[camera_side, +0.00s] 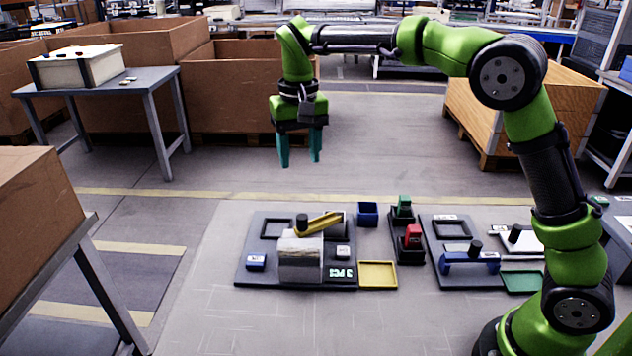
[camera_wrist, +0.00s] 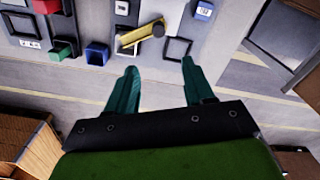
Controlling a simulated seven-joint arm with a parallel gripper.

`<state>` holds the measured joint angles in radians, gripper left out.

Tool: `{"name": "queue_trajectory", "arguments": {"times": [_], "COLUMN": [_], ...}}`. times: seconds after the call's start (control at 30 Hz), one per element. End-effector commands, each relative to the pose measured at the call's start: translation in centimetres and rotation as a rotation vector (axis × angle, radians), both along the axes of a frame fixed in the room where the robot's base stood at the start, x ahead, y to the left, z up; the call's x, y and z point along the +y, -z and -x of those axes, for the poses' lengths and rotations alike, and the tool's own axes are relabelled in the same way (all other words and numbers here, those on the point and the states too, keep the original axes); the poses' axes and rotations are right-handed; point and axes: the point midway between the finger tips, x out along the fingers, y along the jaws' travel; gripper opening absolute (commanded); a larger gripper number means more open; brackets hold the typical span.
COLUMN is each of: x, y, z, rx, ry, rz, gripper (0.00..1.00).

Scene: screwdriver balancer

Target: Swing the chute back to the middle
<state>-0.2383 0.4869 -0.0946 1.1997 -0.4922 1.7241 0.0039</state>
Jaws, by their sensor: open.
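The yellow chute (camera_side: 320,224) sits on top of the left station, slanting up to the right from a dark round knob (camera_side: 301,221). It also shows in the wrist view (camera_wrist: 138,36), with the knob (camera_wrist: 158,30) at one end. A pale grey block-shaped housing (camera_side: 300,258) stands in front of it on the dark base plate (camera_side: 262,282). My gripper (camera_side: 300,162) is open and empty, pointing down, high above and behind the station. In the wrist view my two teal fingers (camera_wrist: 160,80) are apart with nothing between them.
A blue bin (camera_side: 367,214) and a yellow tray (camera_side: 378,274) flank the station. A dark rack (camera_side: 406,245) with red and green blocks stands to the right, then a second station with a blue handle (camera_side: 469,262). The air around my gripper is clear.

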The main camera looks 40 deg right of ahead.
Motion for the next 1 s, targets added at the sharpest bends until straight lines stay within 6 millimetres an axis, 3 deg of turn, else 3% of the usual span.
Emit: {"name": "queue_trajectory", "arguments": {"times": [0.1, 0.27, 1.0], "x": [0.0, 0.1, 0.1], "y": [-1.9, -1.0, 13.3], "z": [-0.2, 0.4, 0.4], "rx": [-0.001, 0.028, 0.026], "ry": [0.042, 0.056, 0.056], "rz": [0.0, -0.004, -0.005], "gripper": [0.52, 0.52, 0.52]}}
